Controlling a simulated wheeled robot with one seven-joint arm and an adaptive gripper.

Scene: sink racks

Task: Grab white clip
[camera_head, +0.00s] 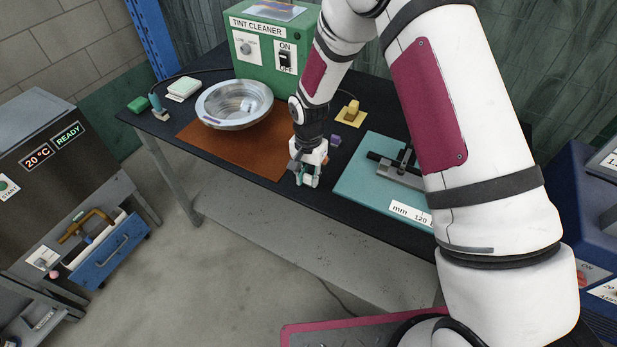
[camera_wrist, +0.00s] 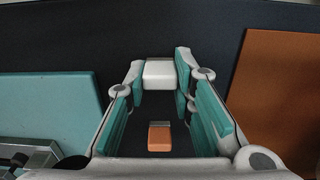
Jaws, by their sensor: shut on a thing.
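The white clip (camera_wrist: 160,74) shows in the wrist view as a small pale block between my fingertips. My gripper (camera_wrist: 160,80) is shut on it, with teal finger pads on the left and right. In the head view my gripper (camera_head: 308,180) points down over the dark table, in the gap between the brown mat and the teal plate. The clip is hard to make out there, and I cannot tell whether it touches the table.
An orange block (camera_wrist: 160,138) lies near my gripper. A purple block (camera_head: 335,140) and a yellow piece (camera_head: 351,113) are behind. The teal plate (camera_head: 362,168) with a black gauge is right; the brown mat (camera_head: 215,140) with a metal bowl (camera_head: 234,104) is left.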

